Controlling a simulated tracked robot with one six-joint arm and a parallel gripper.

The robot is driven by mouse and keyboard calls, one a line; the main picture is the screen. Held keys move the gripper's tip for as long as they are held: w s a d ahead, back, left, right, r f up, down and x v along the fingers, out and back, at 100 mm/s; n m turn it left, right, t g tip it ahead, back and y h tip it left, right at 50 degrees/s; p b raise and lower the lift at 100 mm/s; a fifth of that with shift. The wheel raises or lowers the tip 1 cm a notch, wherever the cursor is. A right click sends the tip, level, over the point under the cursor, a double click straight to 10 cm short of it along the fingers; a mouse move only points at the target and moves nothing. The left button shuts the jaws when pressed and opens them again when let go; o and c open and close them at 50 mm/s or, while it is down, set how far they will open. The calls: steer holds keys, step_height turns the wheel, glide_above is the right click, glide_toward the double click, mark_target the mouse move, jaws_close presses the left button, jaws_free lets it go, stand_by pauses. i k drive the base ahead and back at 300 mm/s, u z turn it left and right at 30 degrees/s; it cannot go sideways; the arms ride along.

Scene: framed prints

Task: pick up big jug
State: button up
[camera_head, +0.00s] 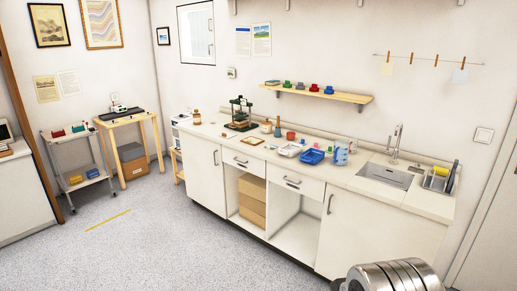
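A pale, bluish-white upright container (341,153) stands on the long counter, between the blue tray and the sink. It looks like a jug, but it is small in the picture and I cannot make out a handle. A smaller pale item seems to stand close behind its right side; I cannot tell whether that is part of it. No gripper fingers show in the head view, so I cannot see my gripper's opening or anything in it. The counter is well ahead of me across the floor.
The counter (330,177) also bears a blue tray (312,156), a white tray (289,150), a dark green press (240,113), bottles, a sink (385,176) and a dish rack (440,179). A wall shelf (318,93) hangs above. Grey floor (190,245) before the cabinets is clear.

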mark_target(341, 147)
steer(key=z, duration=0.25)
steer(key=i, duration=1.15)
steer(key=z, duration=0.25)
